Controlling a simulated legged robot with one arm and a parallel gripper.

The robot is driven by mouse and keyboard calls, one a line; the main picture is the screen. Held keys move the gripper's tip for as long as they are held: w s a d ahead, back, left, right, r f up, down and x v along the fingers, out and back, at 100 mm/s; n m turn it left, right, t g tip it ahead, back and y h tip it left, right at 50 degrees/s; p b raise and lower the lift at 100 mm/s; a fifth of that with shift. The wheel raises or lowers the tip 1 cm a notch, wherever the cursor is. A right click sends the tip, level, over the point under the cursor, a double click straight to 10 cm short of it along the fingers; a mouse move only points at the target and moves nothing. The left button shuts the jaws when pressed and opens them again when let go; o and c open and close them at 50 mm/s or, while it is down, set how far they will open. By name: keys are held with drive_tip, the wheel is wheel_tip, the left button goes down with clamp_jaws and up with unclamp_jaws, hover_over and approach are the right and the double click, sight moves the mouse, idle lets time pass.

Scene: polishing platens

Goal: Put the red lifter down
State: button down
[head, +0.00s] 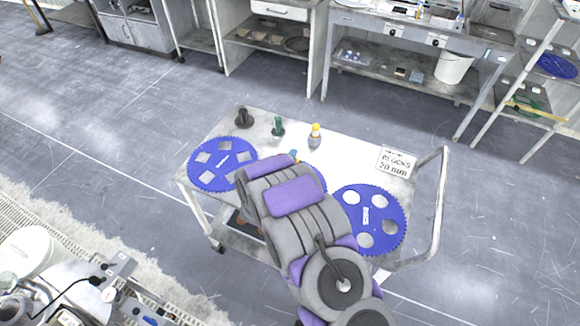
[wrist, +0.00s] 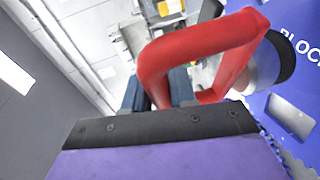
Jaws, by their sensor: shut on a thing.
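The red lifter (wrist: 195,58) shows large in the wrist view as a thick, bent red handle. My gripper (wrist: 157,92) is shut on it, with the dark fingers at the handle's near left part. A grey and black round part (wrist: 275,62) sits behind the handle at the right; I cannot tell whether it belongs to the lifter. A blue disc with white lettering (wrist: 303,22) lies beyond it at the right. In the head view my grey and purple arm reaches over the cart and hides the gripper and the red lifter. I cannot tell whether the lifter touches anything below.
The white cart top (head: 345,150) holds a left blue disc (head: 205,174), a right blue disc (head: 345,212) and a mostly hidden middle one. A black lifter (head: 243,118), a green lifter (head: 278,127), a yellow-capped bottle (head: 315,138) and a sign (head: 397,162) stand along the back.

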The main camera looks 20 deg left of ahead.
drive_tip(key=shift+s+a, duration=0.1)
drive_tip(key=shift+s, duration=0.15)
wheel_tip(320, 180, down, 4)
drive_tip(key=shift+r+b, duration=0.25)
drive_tip(key=shift+b, duration=0.15)
drive_tip(key=c, duration=0.9)
unclamp_jaws()
drive_tip(key=s, duration=0.4)
drive_tip(key=s+r, duration=0.1)
drive_tip(key=s, duration=0.3)
drive_tip(key=s+r+p, duration=0.1)
drive_tip(key=s, duration=0.2)
drive_tip(key=shift+s+d+r, duration=0.15)
drive_tip(key=shift+s+d, duration=0.2)
drive_tip(key=shift+s, duration=0.05)
